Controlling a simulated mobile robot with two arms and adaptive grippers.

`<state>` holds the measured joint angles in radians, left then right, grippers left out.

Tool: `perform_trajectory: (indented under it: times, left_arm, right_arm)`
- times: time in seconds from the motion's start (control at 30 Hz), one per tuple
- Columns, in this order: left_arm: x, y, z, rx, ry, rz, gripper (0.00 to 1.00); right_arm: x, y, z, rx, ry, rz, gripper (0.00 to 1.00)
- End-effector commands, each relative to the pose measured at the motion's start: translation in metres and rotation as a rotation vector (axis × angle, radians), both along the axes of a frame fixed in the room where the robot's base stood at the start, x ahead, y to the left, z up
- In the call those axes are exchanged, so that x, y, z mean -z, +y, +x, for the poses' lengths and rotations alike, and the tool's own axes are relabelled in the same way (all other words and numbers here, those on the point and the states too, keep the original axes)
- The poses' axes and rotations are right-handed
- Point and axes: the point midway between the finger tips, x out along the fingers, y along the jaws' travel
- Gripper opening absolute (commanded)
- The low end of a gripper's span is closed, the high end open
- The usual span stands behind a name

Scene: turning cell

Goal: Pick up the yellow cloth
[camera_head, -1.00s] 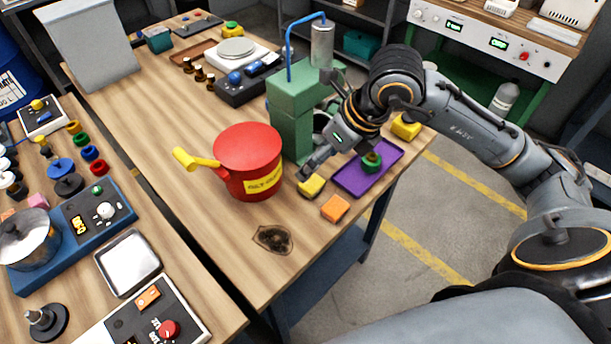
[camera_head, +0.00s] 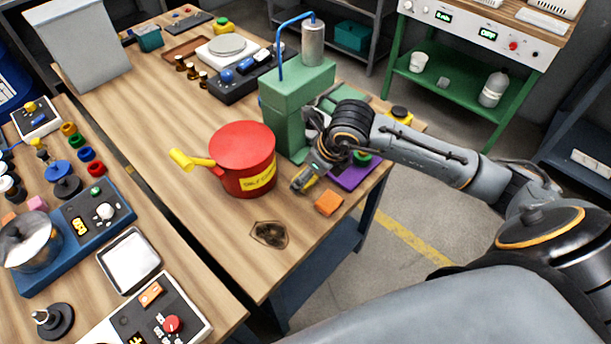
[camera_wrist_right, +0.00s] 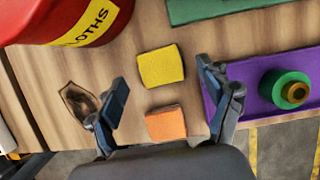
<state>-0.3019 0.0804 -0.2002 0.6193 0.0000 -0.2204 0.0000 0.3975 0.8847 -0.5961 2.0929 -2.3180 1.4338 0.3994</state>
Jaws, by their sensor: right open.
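The yellow cloth (camera_wrist_right: 161,66) is a small folded pad lying on the wooden table, seen whole in the right wrist view. In the head view it is mostly hidden behind my right gripper (camera_head: 304,183). My right gripper also shows in the right wrist view (camera_wrist_right: 164,97), open and empty. The cloth lies between the lines of its two fingers, just beyond the fingertips. An orange pad (camera_wrist_right: 166,123) lies close to it, nearer the gripper's palm; it also shows in the head view (camera_head: 328,203). My left gripper is out of view.
A red pot-shaped container (camera_head: 243,157) labelled for cloths, with a yellow handle, stands left of my right gripper. A green machine (camera_head: 290,110) stands behind. A purple mat (camera_wrist_right: 255,100) with a green ring-shaped part (camera_wrist_right: 286,89) lies right. A dark stain-like patch (camera_head: 269,234) marks the table's front.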

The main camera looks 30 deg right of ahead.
Motion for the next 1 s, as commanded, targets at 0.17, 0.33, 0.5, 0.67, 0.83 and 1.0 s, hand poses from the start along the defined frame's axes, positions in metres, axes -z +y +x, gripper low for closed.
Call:
perform_trajectory:
  times: [0.17,0.33,0.5,0.67,0.83,1.0]
  left_arm:
    - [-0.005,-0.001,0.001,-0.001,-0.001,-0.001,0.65]
    - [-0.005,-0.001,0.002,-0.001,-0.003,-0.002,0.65]
    - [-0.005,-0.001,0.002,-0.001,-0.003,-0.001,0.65]
    - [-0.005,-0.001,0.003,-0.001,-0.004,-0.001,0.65]
    - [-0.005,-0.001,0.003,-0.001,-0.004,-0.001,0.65]
    - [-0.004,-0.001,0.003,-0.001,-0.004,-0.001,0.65]
  right_arm:
    - [0.016,0.003,0.007,0.001,0.000,0.000,0.79]
    - [0.018,0.003,0.008,0.000,-0.002,0.000,0.79]
    - [0.017,0.003,0.008,0.000,-0.002,0.000,0.59]
    - [0.017,0.003,0.008,0.000,-0.001,0.000,0.26]
    - [0.017,0.003,0.008,0.000,-0.002,0.000,0.25]
    - [0.016,0.003,0.008,0.000,-0.002,0.000,0.25]
